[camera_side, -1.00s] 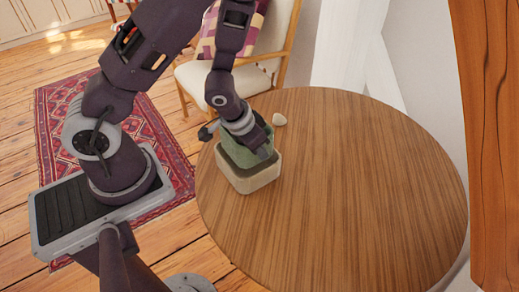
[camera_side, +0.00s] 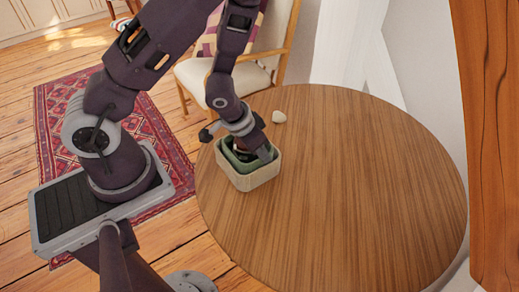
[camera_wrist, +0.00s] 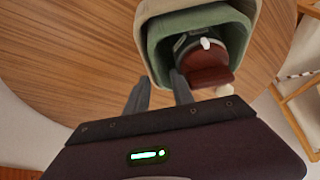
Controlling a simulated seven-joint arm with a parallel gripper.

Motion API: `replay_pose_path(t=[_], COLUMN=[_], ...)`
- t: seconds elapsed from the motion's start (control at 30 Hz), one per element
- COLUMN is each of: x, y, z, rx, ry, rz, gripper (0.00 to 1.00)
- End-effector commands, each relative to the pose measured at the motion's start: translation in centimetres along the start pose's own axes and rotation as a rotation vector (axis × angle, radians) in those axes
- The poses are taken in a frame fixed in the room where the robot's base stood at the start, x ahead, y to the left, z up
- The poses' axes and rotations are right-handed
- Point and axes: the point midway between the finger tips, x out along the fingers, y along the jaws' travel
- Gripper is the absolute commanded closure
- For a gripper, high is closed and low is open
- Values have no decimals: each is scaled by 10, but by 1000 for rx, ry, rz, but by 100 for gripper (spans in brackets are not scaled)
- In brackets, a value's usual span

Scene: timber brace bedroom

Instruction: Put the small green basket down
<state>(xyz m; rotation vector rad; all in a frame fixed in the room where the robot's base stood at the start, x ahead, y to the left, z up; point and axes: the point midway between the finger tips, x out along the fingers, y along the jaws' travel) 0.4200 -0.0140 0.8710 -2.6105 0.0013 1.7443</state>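The small green basket (camera_side: 232,155) sits inside a larger cream basket (camera_side: 250,181) on the round wooden table. In the wrist view the green basket (camera_wrist: 156,50) nests within the cream basket (camera_wrist: 141,18), and holds a dark red item (camera_wrist: 208,77) and a dark grey-green item with a white spot. My gripper (camera_side: 262,156) is low at the green basket. In the wrist view its two fingers (camera_wrist: 161,80) straddle the green wall at the near corner, one inside and one outside, and look closed on it. The baskets' undersides are hidden.
A small cream stone-like object (camera_side: 279,117) lies on the table (camera_side: 360,190) just behind the baskets. The table's right and front are clear. A cushioned chair (camera_side: 262,75) stands behind, and a wooden post (camera_side: 488,140) rises at the right.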

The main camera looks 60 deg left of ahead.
Motion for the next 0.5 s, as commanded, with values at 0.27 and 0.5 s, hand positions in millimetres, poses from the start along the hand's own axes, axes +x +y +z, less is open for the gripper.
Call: replay_pose_path(t=[0.27, 0.5], x=[-16, -58], y=[0, 2], z=[-7, -6], rx=[0, 6], ry=[5, 5], rz=[1, 2], gripper=[71, 71])
